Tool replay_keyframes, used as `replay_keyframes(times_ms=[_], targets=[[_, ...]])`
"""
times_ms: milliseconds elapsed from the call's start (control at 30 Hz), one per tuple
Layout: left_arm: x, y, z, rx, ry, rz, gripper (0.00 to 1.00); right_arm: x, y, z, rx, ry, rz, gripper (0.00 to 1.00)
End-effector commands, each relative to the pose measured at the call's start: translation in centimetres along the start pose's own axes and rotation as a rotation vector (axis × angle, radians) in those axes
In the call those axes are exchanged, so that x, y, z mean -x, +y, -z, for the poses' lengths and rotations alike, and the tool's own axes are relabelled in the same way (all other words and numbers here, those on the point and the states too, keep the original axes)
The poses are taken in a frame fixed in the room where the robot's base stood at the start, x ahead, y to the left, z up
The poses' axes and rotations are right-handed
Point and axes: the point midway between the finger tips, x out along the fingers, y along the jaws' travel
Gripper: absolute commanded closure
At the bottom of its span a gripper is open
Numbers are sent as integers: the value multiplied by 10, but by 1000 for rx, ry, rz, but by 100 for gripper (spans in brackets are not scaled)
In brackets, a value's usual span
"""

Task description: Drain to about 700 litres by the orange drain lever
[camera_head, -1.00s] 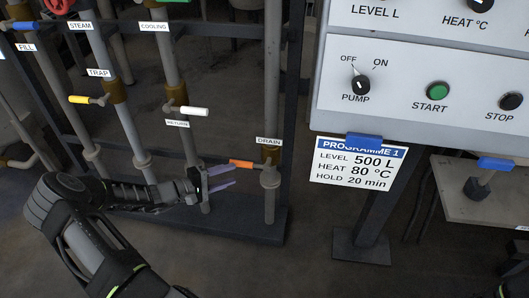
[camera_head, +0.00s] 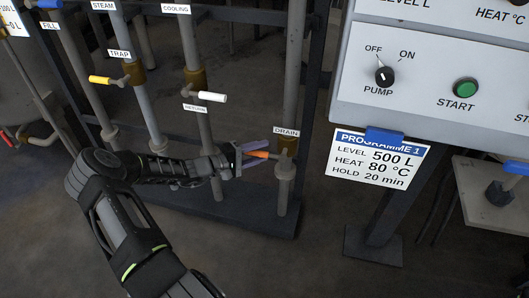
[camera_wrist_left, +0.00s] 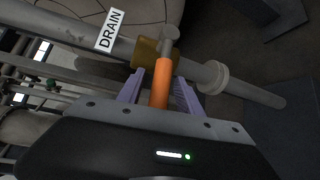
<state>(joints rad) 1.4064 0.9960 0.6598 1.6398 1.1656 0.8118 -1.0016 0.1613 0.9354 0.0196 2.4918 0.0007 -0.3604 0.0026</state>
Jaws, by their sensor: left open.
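The orange drain lever (camera_head: 258,154) sticks out to the left from its valve on the drain pipe, below the DRAIN label (camera_head: 286,132). My left gripper (camera_head: 257,156) is open, with its two purple fingers on either side of the lever. The left wrist view shows the orange lever (camera_wrist_left: 161,82) between the parted fingertips (camera_wrist_left: 158,88), with the brass valve body (camera_wrist_left: 153,53) just beyond. Whether a finger touches the lever cannot be told. My right gripper does not show.
White return lever (camera_head: 212,97) and yellow trap lever (camera_head: 100,80) are on pipes to the left. A control panel (camera_head: 430,75) with a pump knob and start button stands to the right. The programme card (camera_head: 377,158) reads level 500 L.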

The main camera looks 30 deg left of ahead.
Motion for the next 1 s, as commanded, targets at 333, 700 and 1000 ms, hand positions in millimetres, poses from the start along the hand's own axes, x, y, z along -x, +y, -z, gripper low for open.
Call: replay_keyframes(times_ms=[333, 700, 1000], targets=[[-17, 0, 0, 2, 1, 0, 58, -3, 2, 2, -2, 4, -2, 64], [-17, 0, 0, 2, 0, 0, 79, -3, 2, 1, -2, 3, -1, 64], [-16, 0, 0, 2, 0, 0, 100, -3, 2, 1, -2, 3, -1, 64]])
